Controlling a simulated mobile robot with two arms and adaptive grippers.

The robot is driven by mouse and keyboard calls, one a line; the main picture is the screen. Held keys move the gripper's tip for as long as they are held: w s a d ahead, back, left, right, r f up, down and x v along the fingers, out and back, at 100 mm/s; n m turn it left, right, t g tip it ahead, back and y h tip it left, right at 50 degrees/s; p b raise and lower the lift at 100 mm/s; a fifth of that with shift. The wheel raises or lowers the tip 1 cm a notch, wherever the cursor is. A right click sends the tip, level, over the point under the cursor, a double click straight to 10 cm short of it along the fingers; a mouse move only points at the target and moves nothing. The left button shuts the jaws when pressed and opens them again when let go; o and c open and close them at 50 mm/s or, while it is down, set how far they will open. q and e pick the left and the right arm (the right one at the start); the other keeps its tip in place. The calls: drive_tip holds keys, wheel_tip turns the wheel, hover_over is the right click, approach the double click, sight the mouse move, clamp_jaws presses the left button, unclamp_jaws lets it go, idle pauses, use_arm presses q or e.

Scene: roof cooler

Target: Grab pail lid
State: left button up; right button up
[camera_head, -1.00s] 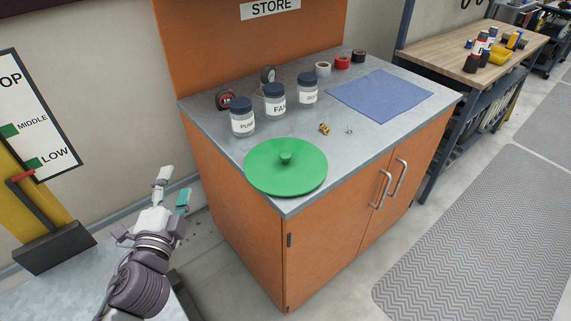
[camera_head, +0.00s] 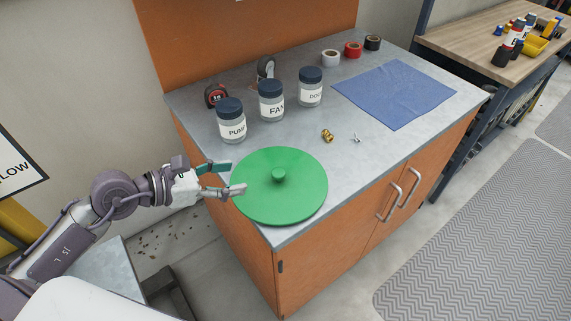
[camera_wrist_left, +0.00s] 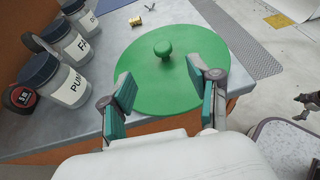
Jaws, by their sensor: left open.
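The green round pail lid (camera_head: 290,205) with a small knob (camera_head: 279,175) lies flat on the grey top of the orange cabinet, near its front left corner. My left gripper (camera_head: 226,179) is open and empty at the left edge of the lid, and one finger overlaps the lid's edge in the head view. In the left wrist view the lid (camera_wrist_left: 150,85) lies ahead, with its knob (camera_wrist_left: 162,49) beyond and between the open fingertips of my left gripper (camera_wrist_left: 164,84). I cannot tell whether a finger touches the lid.
Three labelled jars (camera_head: 271,103) stand behind the lid. A tape measure (camera_head: 215,95), tape rolls (camera_head: 353,49), a brass fitting (camera_head: 327,135) and a blue cloth (camera_head: 395,94) lie on the cabinet top (camera_head: 205,135). A wooden workbench (camera_head: 470,45) stands at right.

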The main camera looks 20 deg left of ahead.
sight(275, 173)
use_arm(q)
drive_tip(key=shift+w+d, duration=0.15)
drive_tip(key=shift+d, duration=0.2)
drive_tip(key=x, duration=0.2)
drive_tip(key=p+x, duration=0.1)
drive_tip(key=x, duration=0.1)
drive_tip(key=shift+d, duration=0.3)
drive_tip(key=shift+x, duration=1.1)
drive_tip(key=shift+p+x, duration=0.65)
drive_tip(key=shift+x, duration=0.35)
drive_tip(key=shift+w+d+f, duration=0.55)
drive_tip(key=shift+w+f, duration=0.2)
drive_tip(key=shift+w, duration=0.2)
drive_tip(key=shift+w+d+f, duration=0.15)
drive_tip(key=shift+w+d, duration=0.05)
drive_tip(key=shift+w, duration=0.05)
drive_tip(key=c, duration=1.1)
clamp_jaws()
use_arm(e)
drive_tip(key=shift+g, duration=0.3)
drive_tip(key=s+r, duration=0.1)
drive_tip(key=s, duration=0.1)
drive_tip(key=s+r, duration=0.1)
drive_tip(key=s, duration=0.1)
drive_tip(key=shift+s+d+r, duration=0.1)
drive_tip(key=shift+r, duration=0.2)
